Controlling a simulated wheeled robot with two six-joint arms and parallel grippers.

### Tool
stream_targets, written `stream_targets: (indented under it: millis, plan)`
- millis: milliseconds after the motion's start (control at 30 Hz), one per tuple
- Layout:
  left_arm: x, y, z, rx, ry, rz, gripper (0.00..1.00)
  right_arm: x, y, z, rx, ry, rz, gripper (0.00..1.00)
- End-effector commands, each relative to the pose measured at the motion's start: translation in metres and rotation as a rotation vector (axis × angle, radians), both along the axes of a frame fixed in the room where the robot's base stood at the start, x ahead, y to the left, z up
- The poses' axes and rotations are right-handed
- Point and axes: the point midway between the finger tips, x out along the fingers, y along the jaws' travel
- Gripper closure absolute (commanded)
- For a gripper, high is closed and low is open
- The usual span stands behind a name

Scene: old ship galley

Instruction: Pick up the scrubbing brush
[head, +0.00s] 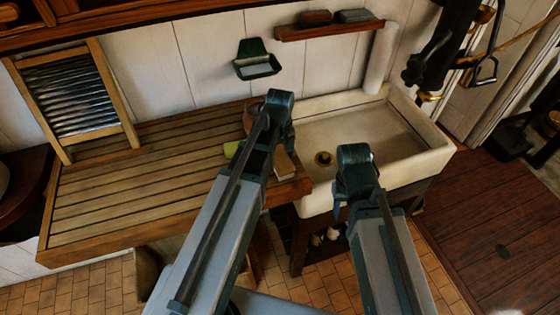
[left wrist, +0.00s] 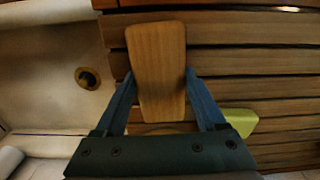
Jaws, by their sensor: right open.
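The scrubbing brush, seen from above as a tapered wooden block (left wrist: 157,60), lies between the fingers of my left gripper (left wrist: 160,72) in the left wrist view. Both fingertips appear to touch its long sides. In the head view the brush (head: 285,165) shows partly behind my left gripper, at the sink end of the slatted wooden drainboard (head: 120,195). I cannot tell whether it rests on the slats; its bristles are hidden. My right gripper (head: 350,205) is open and empty, in front of the sink's near rim; its fingers are mostly hidden.
A pale sink (head: 430,160) with a dark drain lies right of the drainboard. A yellow-green piece (head: 231,149) and a brown bowl (head: 249,115) are close to my left gripper. A washboard (head: 75,95) leans at the left. A shelf (head: 330,29) hangs above the sink.

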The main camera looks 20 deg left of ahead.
Motion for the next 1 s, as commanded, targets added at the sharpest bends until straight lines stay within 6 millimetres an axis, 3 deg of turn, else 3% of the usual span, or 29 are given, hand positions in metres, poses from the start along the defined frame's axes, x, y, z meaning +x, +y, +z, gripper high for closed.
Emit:
stream_targets:
  millis: [33, 333, 667, 1000]
  plan:
    - [0.000, 0.000, 0.000, 0.000, 0.000, 0.000, 0.49, 0.000, 0.000, 0.000, 0.000, 0.000, 0.000, 0.50]
    - [0.000, 0.000, 0.000, 0.000, 0.000, 0.000, 1.00, 0.000, 0.000, 0.000, 0.000, 0.000, 0.000, 0.50]
    - [0.000, 0.001, 0.005, 0.000, 0.000, 0.000, 1.00, 0.000, 0.000, 0.005, 0.000, 0.000, -0.001, 0.50]
    - [0.001, 0.008, 0.036, 0.000, 0.000, -0.001, 1.00, 0.000, 0.000, 0.036, 0.001, 0.000, -0.007, 0.50]
